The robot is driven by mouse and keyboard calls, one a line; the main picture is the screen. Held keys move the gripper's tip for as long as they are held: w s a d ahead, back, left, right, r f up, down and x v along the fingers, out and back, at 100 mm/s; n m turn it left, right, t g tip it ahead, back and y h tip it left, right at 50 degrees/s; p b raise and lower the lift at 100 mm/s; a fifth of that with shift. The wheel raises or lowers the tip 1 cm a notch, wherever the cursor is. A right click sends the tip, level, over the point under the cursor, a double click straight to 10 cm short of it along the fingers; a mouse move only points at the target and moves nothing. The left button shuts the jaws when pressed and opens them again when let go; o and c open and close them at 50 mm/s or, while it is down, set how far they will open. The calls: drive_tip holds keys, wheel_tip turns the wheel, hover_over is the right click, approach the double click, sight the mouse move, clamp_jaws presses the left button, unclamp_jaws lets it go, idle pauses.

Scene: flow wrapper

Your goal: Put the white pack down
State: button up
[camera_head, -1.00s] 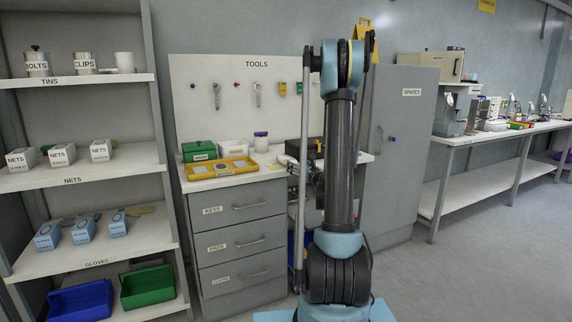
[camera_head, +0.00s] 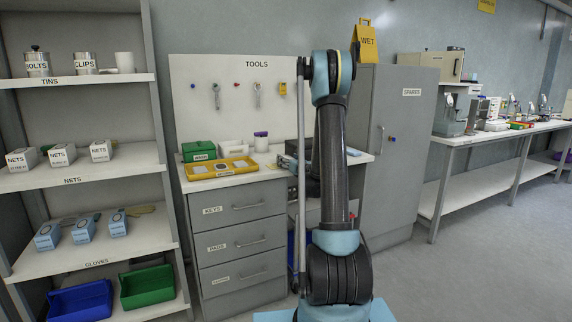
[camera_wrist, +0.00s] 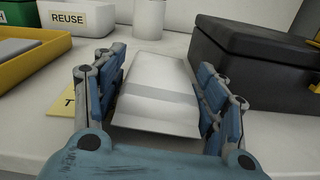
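The white pack (camera_wrist: 156,88) lies lengthwise between the fingers of my gripper (camera_wrist: 160,95) in the wrist view, with a grey band across it. The fingers appear to touch it on both sides, so my gripper looks shut on it. The pack is low over the pale worktop (camera_wrist: 275,130); I cannot tell whether its underside touches. In the head view my gripper (camera_head: 290,163) is at the worktop, right of the yellow tray (camera_head: 240,173), partly behind my arm; the pack is not clear there.
A black case (camera_wrist: 255,60) stands close right of my gripper. A white REUSE box (camera_wrist: 75,17), a white cylinder (camera_wrist: 149,18) and the yellow tray (camera_wrist: 30,60) are beyond and left. A yellow label (camera_wrist: 67,101) lies by the left finger. Bare worktop lies in front of the case.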

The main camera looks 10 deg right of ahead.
drive_tip(key=shift+w, duration=0.1)
drive_tip(key=c, duration=0.9)
drive_tip(key=shift+r, duration=0.1)
